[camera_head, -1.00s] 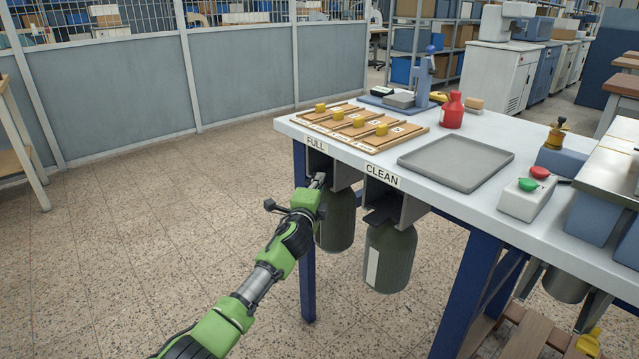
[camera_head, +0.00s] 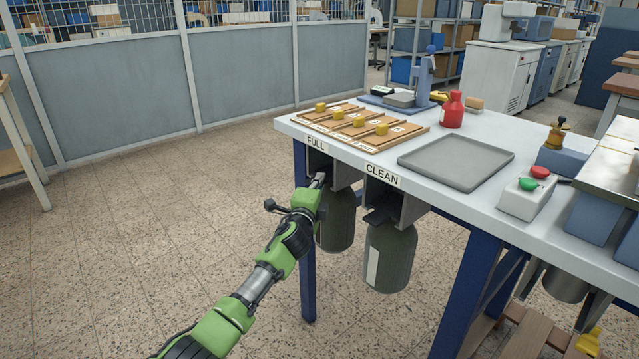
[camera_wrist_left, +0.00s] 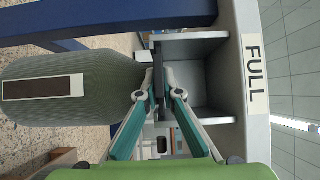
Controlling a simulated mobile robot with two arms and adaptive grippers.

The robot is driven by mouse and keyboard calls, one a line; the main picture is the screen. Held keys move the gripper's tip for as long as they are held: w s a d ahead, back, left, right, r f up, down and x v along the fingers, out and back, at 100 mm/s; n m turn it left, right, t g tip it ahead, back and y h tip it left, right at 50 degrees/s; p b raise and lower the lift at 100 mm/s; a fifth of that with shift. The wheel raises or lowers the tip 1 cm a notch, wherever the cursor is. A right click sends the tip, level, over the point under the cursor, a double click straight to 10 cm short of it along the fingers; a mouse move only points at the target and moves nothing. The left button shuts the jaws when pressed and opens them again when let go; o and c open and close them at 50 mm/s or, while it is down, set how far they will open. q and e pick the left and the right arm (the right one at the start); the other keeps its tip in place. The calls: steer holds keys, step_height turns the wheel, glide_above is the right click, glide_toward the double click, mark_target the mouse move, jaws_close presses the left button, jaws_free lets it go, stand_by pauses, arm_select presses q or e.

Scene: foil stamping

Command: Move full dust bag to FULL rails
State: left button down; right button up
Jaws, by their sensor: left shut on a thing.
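The full dust bag is a grey-green ribbed bag (camera_head: 337,222) that hangs below the FULL label (camera_head: 316,144) at the table's left end. In the left wrist view the bag (camera_wrist_left: 100,88) shows sideways with a white-and-brown label strip, beside the open grey FULL rails (camera_wrist_left: 197,33). My left gripper (camera_head: 319,181) is at the front of the FULL rails. Its fingertips (camera_wrist_left: 158,85) are shut on the dark collar at the bag's top. How far the collar sits inside the rails is hard to tell. My right gripper is not in view.
A second green bag (camera_head: 390,258) with a white strip hangs under the CLEAN label (camera_head: 382,176), just right of the first. A blue table leg (camera_head: 304,235) stands close behind my gripper. Open floor (camera_head: 130,240) lies to the left.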

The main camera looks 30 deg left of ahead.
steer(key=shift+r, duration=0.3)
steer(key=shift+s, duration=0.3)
arm_select(q)
steer(key=c, duration=2.1)
jaws_free()
steer(key=shift+c, duration=0.2)
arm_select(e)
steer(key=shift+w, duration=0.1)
